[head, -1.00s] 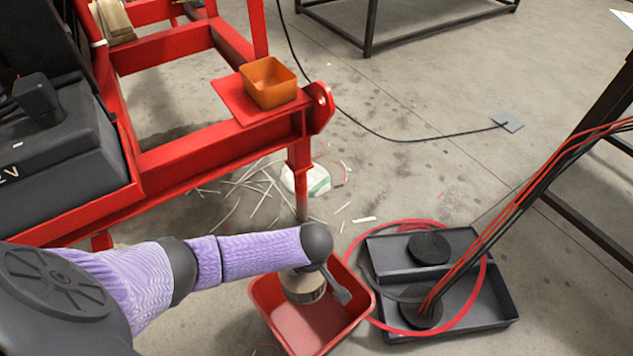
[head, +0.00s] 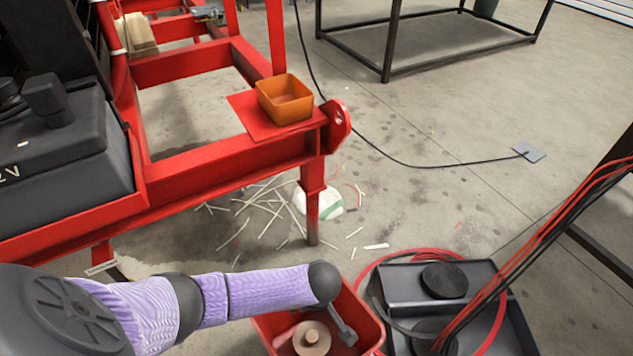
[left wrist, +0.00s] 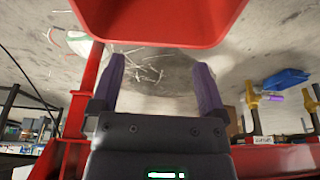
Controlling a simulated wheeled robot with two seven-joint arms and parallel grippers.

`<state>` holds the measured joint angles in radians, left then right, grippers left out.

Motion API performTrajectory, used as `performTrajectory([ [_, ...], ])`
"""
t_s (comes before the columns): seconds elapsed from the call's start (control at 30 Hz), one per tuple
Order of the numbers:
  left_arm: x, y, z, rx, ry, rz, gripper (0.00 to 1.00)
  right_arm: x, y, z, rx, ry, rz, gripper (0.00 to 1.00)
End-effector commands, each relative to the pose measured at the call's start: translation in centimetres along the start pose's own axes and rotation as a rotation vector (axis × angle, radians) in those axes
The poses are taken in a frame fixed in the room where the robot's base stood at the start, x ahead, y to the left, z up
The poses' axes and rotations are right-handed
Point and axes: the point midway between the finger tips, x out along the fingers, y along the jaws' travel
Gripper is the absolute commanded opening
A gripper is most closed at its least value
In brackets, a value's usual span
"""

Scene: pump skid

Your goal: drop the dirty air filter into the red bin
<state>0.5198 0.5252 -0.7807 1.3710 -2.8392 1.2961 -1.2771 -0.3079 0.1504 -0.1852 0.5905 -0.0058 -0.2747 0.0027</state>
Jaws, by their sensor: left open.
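The dirty air filter (head: 312,338), a round tan ring with a hole, lies inside the red bin (head: 369,318) on the floor. The bottom of the bin is cut off by the picture edge. My left arm reaches over the bin's far left part, with a grey part of the gripper showing above the bin's inside. In the left wrist view my left gripper (left wrist: 160,85) is open, with nothing between its fingers. The red bin (left wrist: 160,25) fills the top of that view. The filter is not seen there. My right gripper is not in view.
A red steel frame (head: 190,176) with an orange tray (head: 286,100) on its corner plate stands behind the bin. Black trays (head: 400,285) with cables lie right of the bin. White scraps (head: 262,205) litter the floor. Open floor lies farther back.

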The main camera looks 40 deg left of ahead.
Motion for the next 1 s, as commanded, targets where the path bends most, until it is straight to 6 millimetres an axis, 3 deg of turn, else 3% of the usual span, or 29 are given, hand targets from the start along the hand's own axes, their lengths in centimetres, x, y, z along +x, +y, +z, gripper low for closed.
performTrajectory([
  [0.2, -6.2, 0.3, -0.5, -0.001, 0.005, 0.012, 0.95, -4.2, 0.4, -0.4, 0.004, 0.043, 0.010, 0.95],
  [0.4, -9.6, 0.1, -0.2, 0.000, 0.002, 0.007, 0.95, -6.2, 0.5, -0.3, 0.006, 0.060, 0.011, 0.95],
  [0.9, -9.6, -0.1, 0.1, -0.005, -0.007, -0.001, 0.95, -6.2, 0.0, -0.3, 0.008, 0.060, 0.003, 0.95],
  [0.97, -9.1, -0.5, 1.3, -0.048, -0.072, -0.014, 0.95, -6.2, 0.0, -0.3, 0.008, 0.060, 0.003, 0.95],
  [1.0, -8.5, -1.3, 3.0, -0.122, -0.169, -0.040, 0.95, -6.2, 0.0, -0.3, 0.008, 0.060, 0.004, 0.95],
])
